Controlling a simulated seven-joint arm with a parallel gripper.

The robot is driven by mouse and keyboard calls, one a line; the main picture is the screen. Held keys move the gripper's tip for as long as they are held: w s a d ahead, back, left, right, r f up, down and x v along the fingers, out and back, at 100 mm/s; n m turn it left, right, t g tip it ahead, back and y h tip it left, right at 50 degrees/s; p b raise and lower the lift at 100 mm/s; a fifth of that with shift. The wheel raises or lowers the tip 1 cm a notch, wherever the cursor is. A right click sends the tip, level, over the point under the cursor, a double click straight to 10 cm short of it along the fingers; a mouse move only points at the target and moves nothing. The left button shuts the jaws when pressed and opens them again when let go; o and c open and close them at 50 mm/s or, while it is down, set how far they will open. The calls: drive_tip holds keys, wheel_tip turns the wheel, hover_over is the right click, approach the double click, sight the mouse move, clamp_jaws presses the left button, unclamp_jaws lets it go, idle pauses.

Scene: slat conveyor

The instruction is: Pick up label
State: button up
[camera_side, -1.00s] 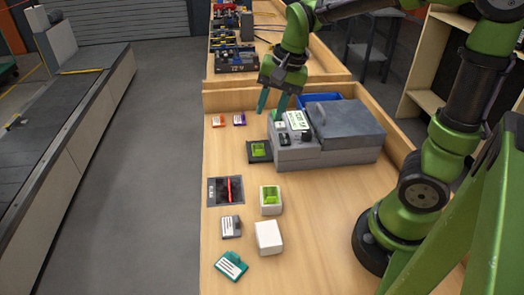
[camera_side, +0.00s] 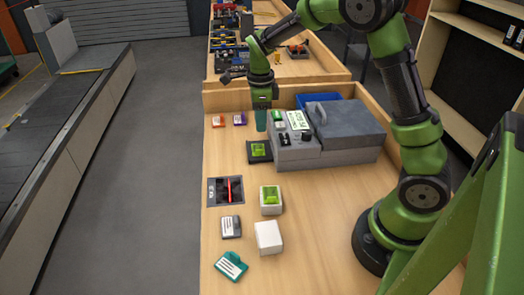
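Several small pieces could be the label, and I cannot tell which one is meant. An orange-and-white tag (camera_side: 218,121) and a purple-and-white tag (camera_side: 239,119) lie side by side near the back left of the wooden bench. A grey tag with a white face (camera_side: 231,227) and a teal tag with a white face (camera_side: 231,266) lie near the front. My gripper (camera_side: 261,121) points down with teal fingers, right of the purple tag and just left of the grey machine (camera_side: 350,128). Its fingers overlap in this view, so their gap is hidden. No held thing shows.
A black pad with a green top (camera_side: 258,151) sits beside the machine. A dark tray with a red stick (camera_side: 226,190), a white block with a green top (camera_side: 270,200) and a white block (camera_side: 269,238) stand forward of it.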

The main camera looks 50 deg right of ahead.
sight(260, 146)
wheel_tip(260, 146, down, 4)
drive_tip(key=shift+r, duration=0.1)
drive_tip(key=shift+s+a+f, duration=0.1)
drive_tip(key=shift+a+f, duration=0.1)
drive_tip(key=shift+f, duration=1.2)
drive_tip(key=shift+a+f, duration=0.15)
drive_tip(key=shift+f, duration=1.25)
clamp_jaws()
